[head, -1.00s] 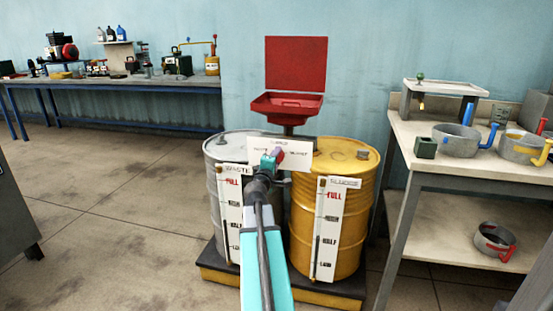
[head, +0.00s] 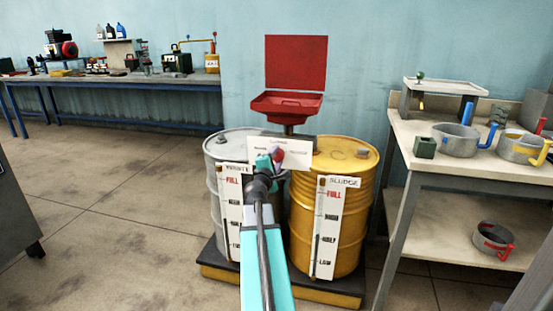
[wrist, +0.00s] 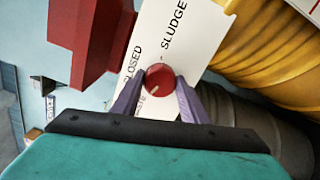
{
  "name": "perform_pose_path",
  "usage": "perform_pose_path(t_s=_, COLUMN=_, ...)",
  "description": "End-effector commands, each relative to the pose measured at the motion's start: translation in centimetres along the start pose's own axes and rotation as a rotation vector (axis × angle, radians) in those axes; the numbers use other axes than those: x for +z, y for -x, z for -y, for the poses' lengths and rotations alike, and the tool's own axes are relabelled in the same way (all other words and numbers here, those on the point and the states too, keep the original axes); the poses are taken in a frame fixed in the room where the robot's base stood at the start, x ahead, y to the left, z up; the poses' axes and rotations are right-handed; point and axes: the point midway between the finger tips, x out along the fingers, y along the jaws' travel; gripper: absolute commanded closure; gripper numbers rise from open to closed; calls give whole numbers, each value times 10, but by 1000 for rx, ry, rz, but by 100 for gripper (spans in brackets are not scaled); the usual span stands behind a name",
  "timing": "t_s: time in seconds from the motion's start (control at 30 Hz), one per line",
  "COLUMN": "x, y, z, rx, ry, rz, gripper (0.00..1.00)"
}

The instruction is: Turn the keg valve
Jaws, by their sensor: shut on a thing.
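The keg valve's red round knob (wrist: 160,78) sits on a white placard (wrist: 202,30) in the wrist view. The placard reads CLOSED and SLUDGE, with a third label partly hidden by a finger. A pale mark on the knob points to the lower left, toward that hidden label. My gripper (wrist: 160,84) has its two purple fingers on either side of the knob, shut on it. In the head view my gripper (head: 275,160) is at the placard (head: 265,146), between the grey WASTE drum (head: 232,147) and the yellow SLUDGE drum (head: 362,215).
A red funnel basin (head: 288,105) with a raised lid stands above the drums. The drums stand on a dark, yellow-edged pallet (head: 310,290). A table (head: 440,165) with pans is at the right. A long workbench (head: 110,82) lies back left.

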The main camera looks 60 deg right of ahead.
Motion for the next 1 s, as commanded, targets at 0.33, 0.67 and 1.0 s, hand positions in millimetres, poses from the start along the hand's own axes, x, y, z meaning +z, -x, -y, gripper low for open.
perform_pose_path(t_s=0.33, x=0, y=0, z=0, rx=0, ry=1, rz=-1, gripper=41)
perform_pose_path(t_s=0.67, x=0, y=6, z=0, rx=0, ry=1, rz=0, gripper=41)
perform_pose_path(t_s=1.0, x=0, y=34, z=0, rx=1, ry=1, rz=-2, gripper=41)
